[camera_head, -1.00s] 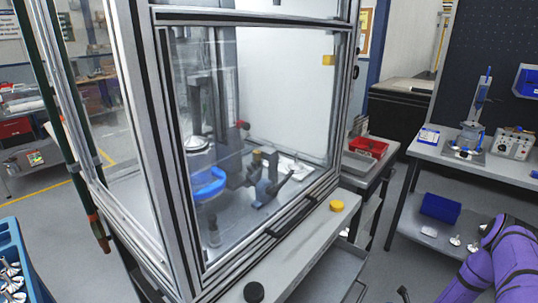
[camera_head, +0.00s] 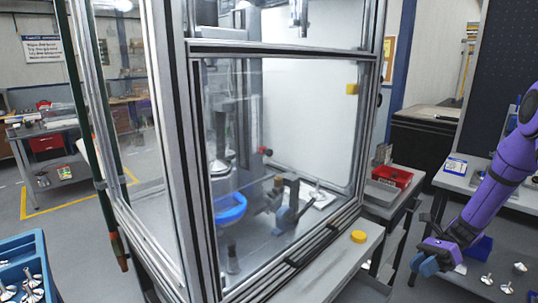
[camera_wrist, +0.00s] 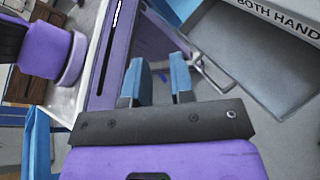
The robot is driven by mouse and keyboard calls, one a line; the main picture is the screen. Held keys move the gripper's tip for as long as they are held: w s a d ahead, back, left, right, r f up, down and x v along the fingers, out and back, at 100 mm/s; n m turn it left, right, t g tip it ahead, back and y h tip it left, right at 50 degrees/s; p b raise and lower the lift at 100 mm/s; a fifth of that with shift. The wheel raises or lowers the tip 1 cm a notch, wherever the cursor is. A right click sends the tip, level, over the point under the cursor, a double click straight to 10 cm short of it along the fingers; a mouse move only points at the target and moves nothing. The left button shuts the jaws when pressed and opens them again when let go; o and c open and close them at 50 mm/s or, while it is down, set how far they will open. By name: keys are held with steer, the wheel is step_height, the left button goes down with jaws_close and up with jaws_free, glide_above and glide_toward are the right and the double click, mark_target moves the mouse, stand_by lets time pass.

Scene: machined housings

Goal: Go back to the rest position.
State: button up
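My gripper (camera_head: 428,263) is at the lower right in the head view, at the end of my purple arm. It hangs over the floor between the glazed machine (camera_head: 180,150) and the right-hand bench, touching nothing that I can see. In the wrist view my gripper (camera_wrist: 157,75) shows two blue fingers standing apart with nothing between them. The machine's front window is down, and a blue ring-shaped part (camera_head: 230,208) shows inside through the glass.
A yellow button (camera_head: 358,237) sits on the machine's front ledge. A blue crate (camera_head: 22,247) with shiny metal parts stands at the lower left. A red tray (camera_head: 391,176) lies on a side cart. The right bench (camera_head: 450,183) has metal parts on its lower shelf, near my arm.

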steer(key=s+a+r+n+t+h, duration=0.25)
steer(key=s+r+n+h, duration=0.2)
steer(key=r, duration=0.45)
steer(key=s+a+r+n+t+h, duration=0.1)
steer(key=s+a+r+n+h, duration=0.3)
steer(key=r, duration=0.5)
steer(key=s+a+r+n+t+h, duration=0.25)
steer(key=s+r+n, duration=0.25)
steer(key=r, duration=0.4)
steer(key=s+r+n+t+h, duration=0.2)
steer(key=s+r+n+t, duration=0.2)
steer(key=s, duration=0.5)
steer(key=shift+a+r+n+t, duration=0.2)
steer(key=shift+a+n+t, duration=0.25)
steer(key=shift+n, duration=0.3)
